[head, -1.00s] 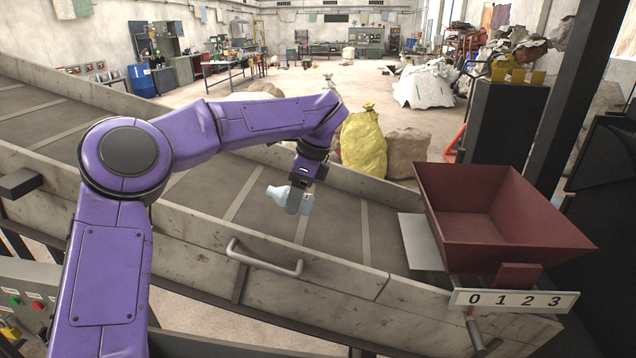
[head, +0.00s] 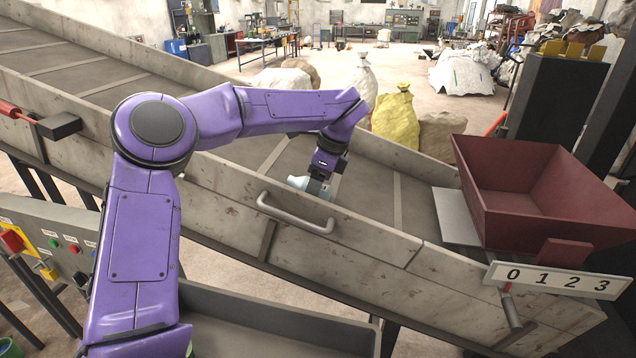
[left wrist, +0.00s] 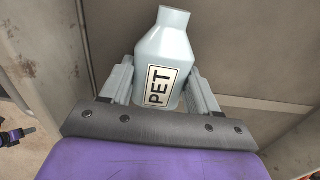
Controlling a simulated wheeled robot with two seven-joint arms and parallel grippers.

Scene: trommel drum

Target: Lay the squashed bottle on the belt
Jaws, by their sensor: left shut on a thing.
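The squashed bottle is pale blue-white with a PET label; in the left wrist view the bottle (left wrist: 164,62) sits between the two fingers of my left gripper (left wrist: 160,88). In the head view my left gripper (head: 318,186) is low over the belt (head: 362,185), just behind the near side wall, and is shut on the bottle (head: 298,182). The wall hides the lower part of the gripper and bottle, so I cannot tell whether the bottle touches the belt. My right gripper is not in view.
The near side wall (head: 345,245) with its metal handle (head: 295,213) stands in front of the gripper. A dark red hopper (head: 520,205) with a 0-1-2-3 scale (head: 555,281) stands at the belt's right end. The belt around the gripper is clear.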

